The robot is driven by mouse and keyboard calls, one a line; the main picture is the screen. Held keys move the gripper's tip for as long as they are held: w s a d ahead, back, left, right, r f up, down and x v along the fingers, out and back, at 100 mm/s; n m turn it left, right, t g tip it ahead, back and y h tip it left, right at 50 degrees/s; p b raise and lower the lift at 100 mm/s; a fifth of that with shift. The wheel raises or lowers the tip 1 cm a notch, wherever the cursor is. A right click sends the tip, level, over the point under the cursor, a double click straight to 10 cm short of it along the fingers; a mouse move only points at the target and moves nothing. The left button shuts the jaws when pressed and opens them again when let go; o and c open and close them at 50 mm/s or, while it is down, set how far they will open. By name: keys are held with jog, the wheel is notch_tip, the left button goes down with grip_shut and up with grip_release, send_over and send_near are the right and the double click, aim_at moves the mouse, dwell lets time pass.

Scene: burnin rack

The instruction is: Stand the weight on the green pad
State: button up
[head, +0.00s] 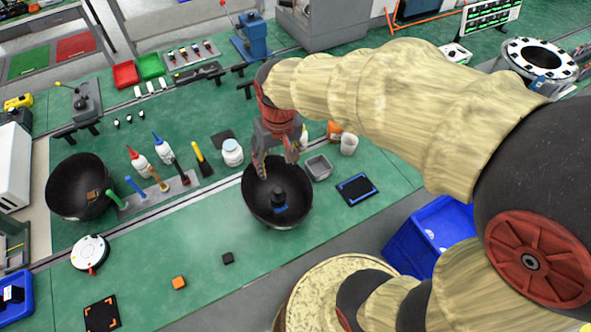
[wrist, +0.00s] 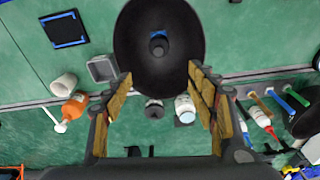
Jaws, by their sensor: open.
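A dark, knobbed piece that looks like the weight (head: 278,197) stands inside a black bowl (head: 250,208), with a small blue patch beside it. In the wrist view the knobbed piece (wrist: 158,47) is near the bowl's middle. Another dark round piece (wrist: 153,109) stands outside the bowl, between my fingers in that view; I cannot tell if it is a weight. My gripper (head: 275,170) is open and empty, above the bowl's far rim, fingers pointing down. I cannot pick out a separate green pad on the green bench.
A white jar (head: 232,153), grey tray (head: 319,167), white cup (head: 348,145) and orange bottle (head: 334,131) surround the bowl. A blue-edged black mat (head: 357,189) lies to its right. Another black bowl (head: 80,187) stands left. The front bench holds small orange (head: 179,282) and black (head: 228,258) blocks.

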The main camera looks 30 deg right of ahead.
jog(key=s+r+n+t, duration=0.1)
jog(key=s+r+t, duration=0.3)
jog(key=s+r, duration=0.6)
jog(key=shift+s+r, duration=0.35)
jog(key=shift+s, duration=0.35)
